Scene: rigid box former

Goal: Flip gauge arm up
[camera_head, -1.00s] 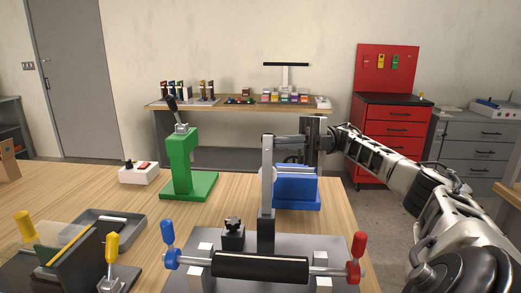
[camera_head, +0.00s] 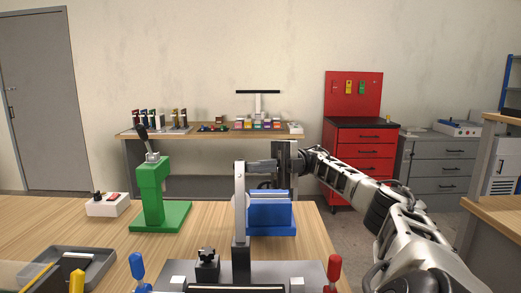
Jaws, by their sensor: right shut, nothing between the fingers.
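The gauge arm (camera_head: 240,203) is a flat grey bar standing upright on a dark post at the back of the grey base plate (camera_head: 312,271). My right gripper (camera_head: 251,167) comes in from the right at the height of the bar's upper part. Its fingers are shut with nothing between them. The fingertips are at or just behind the bar's right edge; I cannot tell whether they touch it. The front of the base plate is cut off by the frame. My left gripper is not in view.
A blue block fixture (camera_head: 270,215) stands just behind the bar, below my right gripper. A green press (camera_head: 155,195) and a white switch box (camera_head: 107,205) stand to the left. A red handle (camera_head: 333,270) and a blue handle (camera_head: 138,268) rise at the base plate's sides.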

